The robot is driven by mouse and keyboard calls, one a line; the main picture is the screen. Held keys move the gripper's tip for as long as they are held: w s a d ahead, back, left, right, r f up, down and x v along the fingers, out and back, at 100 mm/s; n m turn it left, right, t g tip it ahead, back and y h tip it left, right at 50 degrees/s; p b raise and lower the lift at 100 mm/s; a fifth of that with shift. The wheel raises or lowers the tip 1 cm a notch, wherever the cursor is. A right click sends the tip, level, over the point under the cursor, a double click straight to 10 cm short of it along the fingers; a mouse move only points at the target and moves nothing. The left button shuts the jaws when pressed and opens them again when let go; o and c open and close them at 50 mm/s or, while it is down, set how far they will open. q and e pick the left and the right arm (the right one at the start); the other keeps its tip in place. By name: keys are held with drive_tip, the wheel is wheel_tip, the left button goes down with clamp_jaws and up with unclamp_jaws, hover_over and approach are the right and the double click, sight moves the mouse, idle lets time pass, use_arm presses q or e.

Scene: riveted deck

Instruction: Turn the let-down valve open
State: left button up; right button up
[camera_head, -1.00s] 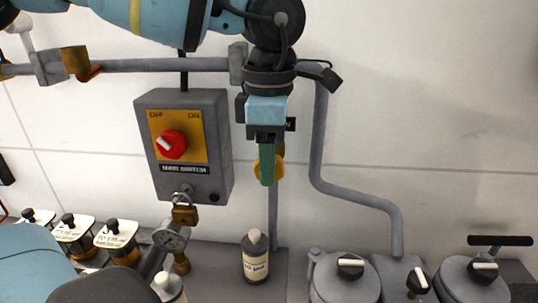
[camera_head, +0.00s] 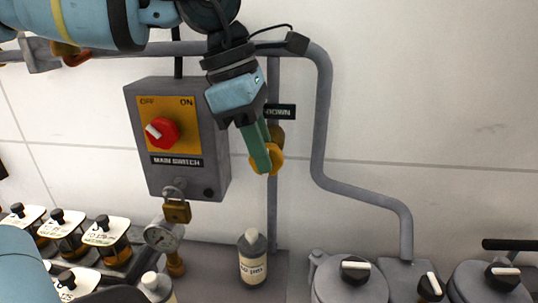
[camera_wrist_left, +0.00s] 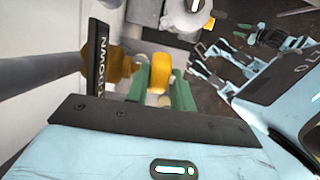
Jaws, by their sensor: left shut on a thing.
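The let-down valve has a yellow handle (camera_head: 276,160) on a brass body, on a vertical grey pipe against the wall. Part of a black label reading "DOWN" (camera_head: 281,111) shows beside it. My left gripper (camera_head: 263,157) reaches down to the valve, tilted, with its green fingers shut on the yellow handle. The left wrist view shows the handle (camera_wrist_left: 158,79) between the two green fingers, with the brass body behind it on the left. The gripper hides part of the valve in the head view. My right gripper is not in view.
A grey main switch box (camera_head: 216,145) with a red knob (camera_head: 163,132) hangs left of the valve. A padlock (camera_head: 177,211) and a pressure gauge (camera_head: 163,236) are below it. A bottle (camera_head: 252,264) stands below the valve. A bent grey pipe (camera_head: 321,120) runs to its right.

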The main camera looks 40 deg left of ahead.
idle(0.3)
use_arm(q)
drive_tip(key=o, duration=1)
drive_tip(key=shift+v, duration=3.95)
drive_tip(key=shift+a+f, duration=0.1)
drive_tip(key=shift+a, duration=0.05)
